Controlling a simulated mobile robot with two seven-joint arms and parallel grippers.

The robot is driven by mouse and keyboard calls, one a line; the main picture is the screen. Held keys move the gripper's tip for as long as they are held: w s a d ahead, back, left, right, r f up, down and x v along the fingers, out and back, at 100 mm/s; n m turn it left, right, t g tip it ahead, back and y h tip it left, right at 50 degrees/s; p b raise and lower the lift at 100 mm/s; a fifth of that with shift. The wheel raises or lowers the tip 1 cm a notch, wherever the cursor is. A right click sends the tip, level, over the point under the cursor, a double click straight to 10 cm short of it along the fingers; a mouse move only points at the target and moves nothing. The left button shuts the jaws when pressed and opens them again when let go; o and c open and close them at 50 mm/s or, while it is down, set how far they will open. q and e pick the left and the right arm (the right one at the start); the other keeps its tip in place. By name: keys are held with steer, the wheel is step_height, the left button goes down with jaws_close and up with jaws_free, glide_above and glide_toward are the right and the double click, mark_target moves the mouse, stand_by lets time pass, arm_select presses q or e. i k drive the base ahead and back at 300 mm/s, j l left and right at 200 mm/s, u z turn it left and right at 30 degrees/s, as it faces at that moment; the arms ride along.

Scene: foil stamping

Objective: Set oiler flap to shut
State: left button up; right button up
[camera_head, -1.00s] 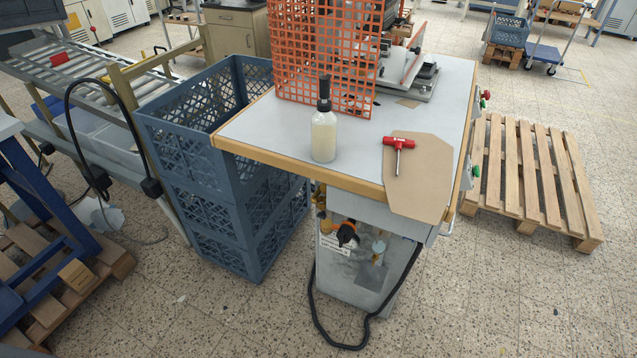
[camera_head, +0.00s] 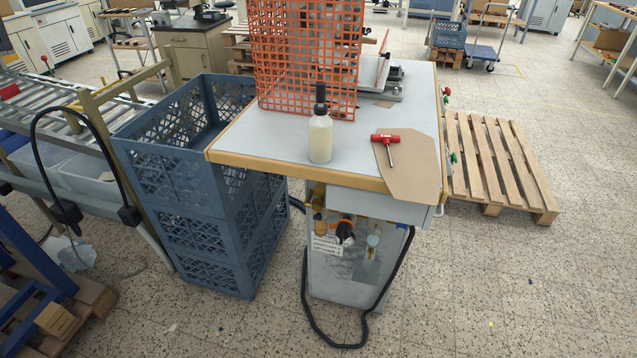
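Pneumatic fittings sit on the front of the grey cabinet (camera_head: 348,272) under the worktable. They include a black and orange knob (camera_head: 345,231), a brass-coloured part (camera_head: 319,222) to its left and a small pale blue round part (camera_head: 373,240) to its right. A white label (camera_head: 325,246) is below the knob. I cannot tell which of these parts is the oiler flap, or whether it is open or shut, as they are too small. Neither of my grippers is in view.
On the worktable (camera_head: 270,140) stand a pump bottle (camera_head: 320,135), a red-handled tool (camera_head: 386,139) on a brown board (camera_head: 415,172) and an orange mesh guard (camera_head: 305,60). Blue crates (camera_head: 205,235) stand left. A black hose (camera_head: 312,325) loops to the floor. A pallet (camera_head: 500,165) lies right.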

mark_target(320, 190)
steer(key=i+j, duration=0.1)
steer(key=j, duration=0.3)
steer(key=i+j, duration=0.15)
steer(key=j, duration=0.25)
steer(key=i+j, duration=0.1)
steer(key=j, duration=0.25)
steer(key=i+j, duration=0.15)
steer(key=j, duration=0.25)
steer(key=i+j, duration=0.1)
steer(key=j, duration=0.3)
